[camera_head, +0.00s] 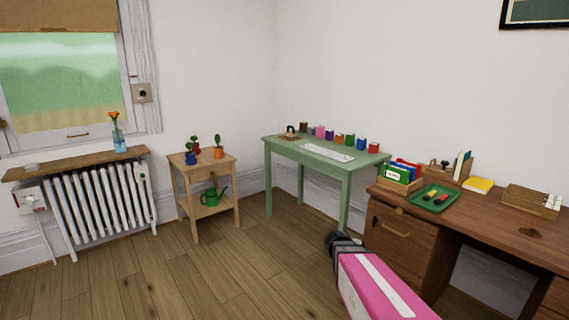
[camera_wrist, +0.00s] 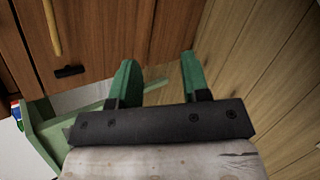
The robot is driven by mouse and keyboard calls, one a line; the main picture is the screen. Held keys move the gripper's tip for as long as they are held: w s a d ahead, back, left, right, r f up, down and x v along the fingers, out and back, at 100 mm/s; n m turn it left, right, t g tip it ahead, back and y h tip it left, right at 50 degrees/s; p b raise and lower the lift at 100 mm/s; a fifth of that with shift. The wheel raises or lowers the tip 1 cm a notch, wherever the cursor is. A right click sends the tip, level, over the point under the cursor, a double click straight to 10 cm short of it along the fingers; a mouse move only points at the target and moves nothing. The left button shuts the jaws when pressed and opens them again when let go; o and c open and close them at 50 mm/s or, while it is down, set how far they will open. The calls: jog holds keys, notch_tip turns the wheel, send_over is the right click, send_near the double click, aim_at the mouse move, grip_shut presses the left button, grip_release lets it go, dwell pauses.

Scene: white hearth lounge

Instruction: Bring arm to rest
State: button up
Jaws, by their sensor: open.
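My arm, pink with a white stripe, reaches in from the bottom right of the head view. Its dark end (camera_head: 335,242) is in front of the wooden desk's left side, above the floor; the fingers cannot be made out there. In the wrist view my gripper (camera_wrist: 157,63) shows two green fingers spread apart, with nothing between them. Behind them are a brown wooden front (camera_wrist: 90,35) and floorboards (camera_wrist: 240,60). No finger visibly touches anything.
The brown desk (camera_head: 480,225) is at the right, bearing a green tray (camera_head: 451,204). The green table (camera_head: 300,152) with several colored cups stands in the corner. A small wooden stand (camera_head: 222,165) and radiator (camera_head: 105,208) are at left. The floor (camera_head: 215,270) between is clear.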

jog(key=s+a+r+m+g+y, duration=0.1)
jog(key=s+a+m+g+y, duration=0.2)
jog(key=s+a+m+y, duration=0.6)
jog(key=s+a+m, duration=0.1)
jog(key=s+a, duration=0.2)
jog(key=a, duration=0.1)
jog(key=shift+s+a+m+y, duration=0.25)
jog(key=shift+m+y, duration=0.05)
jog(key=shift+r, duration=0.1)
